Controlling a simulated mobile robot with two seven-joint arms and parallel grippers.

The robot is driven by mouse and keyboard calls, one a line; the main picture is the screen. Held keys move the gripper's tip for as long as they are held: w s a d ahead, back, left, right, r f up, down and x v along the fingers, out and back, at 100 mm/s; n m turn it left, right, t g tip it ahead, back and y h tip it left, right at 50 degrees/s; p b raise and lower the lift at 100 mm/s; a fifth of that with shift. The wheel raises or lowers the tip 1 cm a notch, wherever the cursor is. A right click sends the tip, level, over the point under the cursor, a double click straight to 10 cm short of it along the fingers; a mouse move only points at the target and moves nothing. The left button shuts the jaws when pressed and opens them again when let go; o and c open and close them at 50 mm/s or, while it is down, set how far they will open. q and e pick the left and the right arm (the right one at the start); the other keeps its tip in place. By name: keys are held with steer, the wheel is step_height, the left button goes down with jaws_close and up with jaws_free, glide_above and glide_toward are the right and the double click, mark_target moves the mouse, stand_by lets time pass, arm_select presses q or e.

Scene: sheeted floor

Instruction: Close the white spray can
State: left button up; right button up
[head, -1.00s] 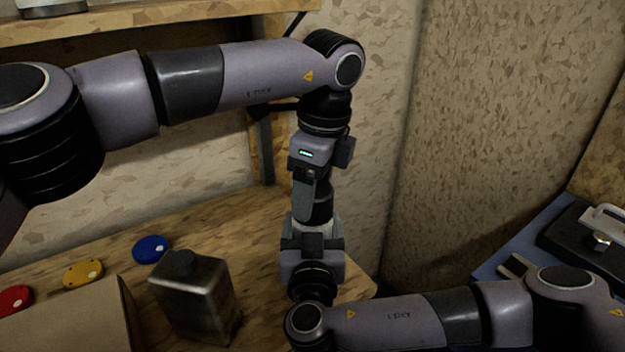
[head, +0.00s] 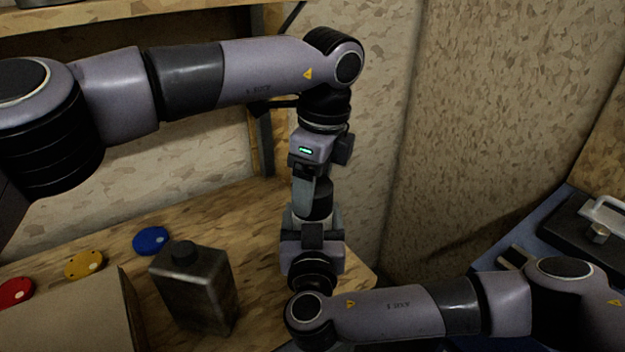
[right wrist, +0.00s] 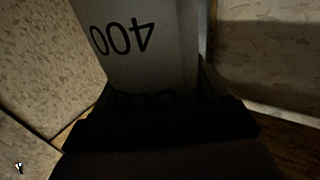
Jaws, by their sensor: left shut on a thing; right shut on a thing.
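The white spray can shows in the right wrist view (right wrist: 140,40) as a pale body with "400" printed upside down. In the head view it is mostly hidden between my two grippers. My left gripper (head: 307,190) points down from above, shut on a dark cylindrical piece (head: 321,200), which looks like the can's cap. My right gripper (head: 312,232) is directly below, pointing up, shut on the can's body. The cap sits in line above the can. I cannot tell whether they touch.
A dark metal canister (head: 195,290) stands on the wooden bench (head: 245,215) left of my grippers. Blue (head: 151,241), yellow (head: 84,264) and red (head: 14,292) discs lie farther left, behind a cardboard box (head: 70,318). A blue surface with a black case (head: 580,235) is at right.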

arm_select(q)
steer(key=shift+f, duration=0.2)
steer(key=o, duration=1.1)
steer(key=r, duration=0.8)
steer(key=d+r, duration=0.1)
steer(key=r, duration=0.3)
steer(key=shift+s+d, duration=0.1)
steer(key=shift+s, duration=0.2)
arm_select(e)
steer(key=o, duration=1.5)
